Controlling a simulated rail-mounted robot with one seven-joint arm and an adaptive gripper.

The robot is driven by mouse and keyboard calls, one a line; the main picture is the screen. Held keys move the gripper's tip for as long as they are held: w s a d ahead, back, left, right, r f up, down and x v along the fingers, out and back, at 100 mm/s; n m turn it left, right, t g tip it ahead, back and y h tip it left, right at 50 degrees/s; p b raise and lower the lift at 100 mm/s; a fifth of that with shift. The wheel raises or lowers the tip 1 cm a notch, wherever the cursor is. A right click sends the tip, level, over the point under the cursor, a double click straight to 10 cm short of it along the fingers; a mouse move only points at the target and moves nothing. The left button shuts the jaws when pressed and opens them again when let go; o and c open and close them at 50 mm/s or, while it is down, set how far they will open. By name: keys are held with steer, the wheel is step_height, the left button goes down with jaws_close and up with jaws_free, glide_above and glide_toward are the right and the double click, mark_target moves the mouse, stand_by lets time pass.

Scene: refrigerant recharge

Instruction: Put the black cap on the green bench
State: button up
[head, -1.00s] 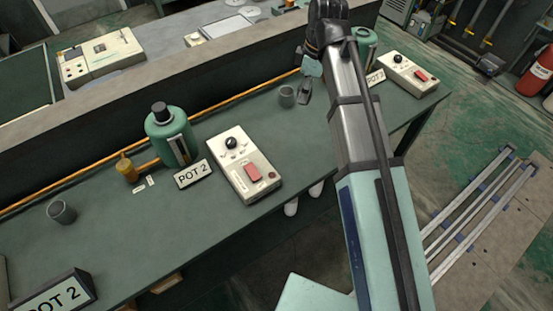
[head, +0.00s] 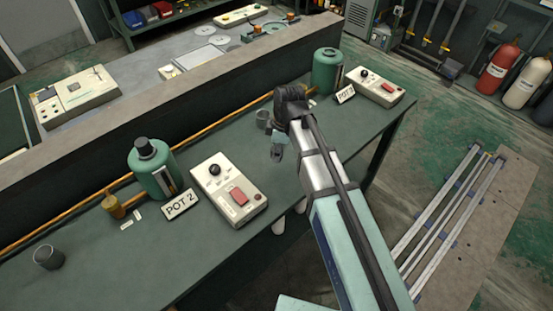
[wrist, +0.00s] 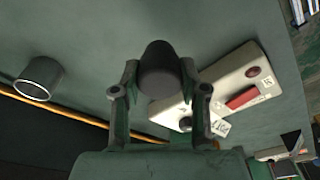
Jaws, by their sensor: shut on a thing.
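The black cap (wrist: 160,70) is held between the two fingers of my gripper (wrist: 160,80) in the wrist view. The wrist view shows bench surface (wrist: 90,40) beyond the cap. I cannot tell how high the cap is above it. The right green canister (head: 327,70) shows no dark cap on top. The left green canister (head: 153,170) has a dark cap.
A grey cup (head: 263,118) stands just behind my gripper, and another (head: 48,257) at the far left. Control boxes with red switches stand at the middle (head: 230,190) and right (head: 375,87).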

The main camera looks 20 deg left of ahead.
steer(key=shift+f+p, duration=0.55)
steer(key=shift+f, duration=2.35)
steer(key=shift+f, duration=0.1)
steer(key=o, duration=1.1)
steer(key=r+b, duration=0.1)
steer(key=r, duration=0.3)
steer(key=d+r+b, duration=0.1)
steer(key=r, duration=0.3)
steer(key=r+b, duration=0.1)
steer(key=r, duration=0.3)
steer(key=shift+w+d, duration=0.15)
steer(key=shift+d, duration=0.25)
